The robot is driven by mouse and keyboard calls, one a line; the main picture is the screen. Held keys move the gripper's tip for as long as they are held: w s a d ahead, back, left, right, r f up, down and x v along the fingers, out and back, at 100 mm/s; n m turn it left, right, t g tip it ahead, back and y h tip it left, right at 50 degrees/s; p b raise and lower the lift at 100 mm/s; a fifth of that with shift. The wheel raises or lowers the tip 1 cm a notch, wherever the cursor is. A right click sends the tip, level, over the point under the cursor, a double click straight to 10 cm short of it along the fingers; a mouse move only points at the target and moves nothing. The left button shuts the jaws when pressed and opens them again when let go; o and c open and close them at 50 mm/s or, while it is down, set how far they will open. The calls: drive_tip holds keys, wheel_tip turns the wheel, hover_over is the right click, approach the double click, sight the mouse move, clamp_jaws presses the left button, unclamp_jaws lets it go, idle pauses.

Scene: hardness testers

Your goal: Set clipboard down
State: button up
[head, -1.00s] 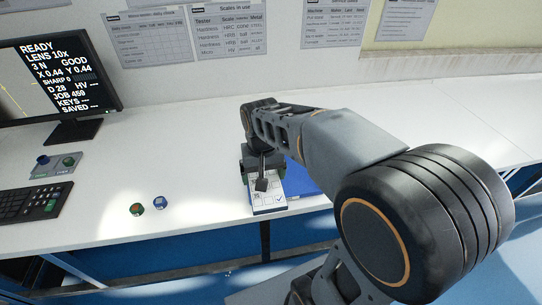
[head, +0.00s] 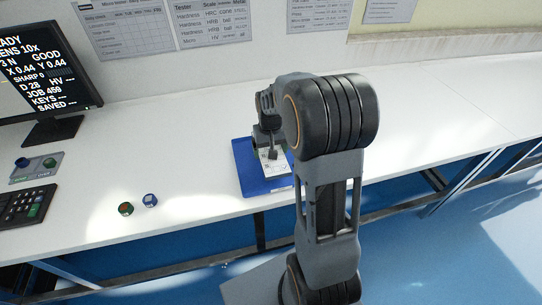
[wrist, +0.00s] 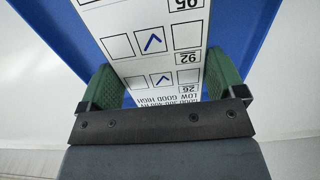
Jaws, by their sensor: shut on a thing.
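The clipboard is a narrow white board (head: 273,168) with tick boxes and printed numbers, close up in the wrist view (wrist: 156,45). My gripper (wrist: 162,84) has its green pads on the two sides of the board and is shut on it. In the head view, my gripper (head: 268,146) is at the far end of the board, over a flat blue tray or mat (head: 250,178). The blue surface (wrist: 95,22) also shows behind the board in the wrist view. Whether the board touches it I cannot tell.
Two small round pieces, one reddish (head: 125,209) and one blue (head: 150,200), lie on the white bench left of the tray. A monitor (head: 38,75), a button box (head: 36,166) and a keypad (head: 25,205) stand further left. The bench on the right (head: 430,100) is clear.

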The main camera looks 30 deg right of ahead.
drive_tip(key=shift+w+d+f, duration=0.15)
drive_tip(key=shift+d+f, duration=0.05)
drive_tip(key=shift+f, duration=0.1)
drive_tip(key=shift+w+d+f, duration=0.1)
drive_tip(key=shift+d+f, duration=0.05)
drive_tip(key=shift+f, duration=1.55)
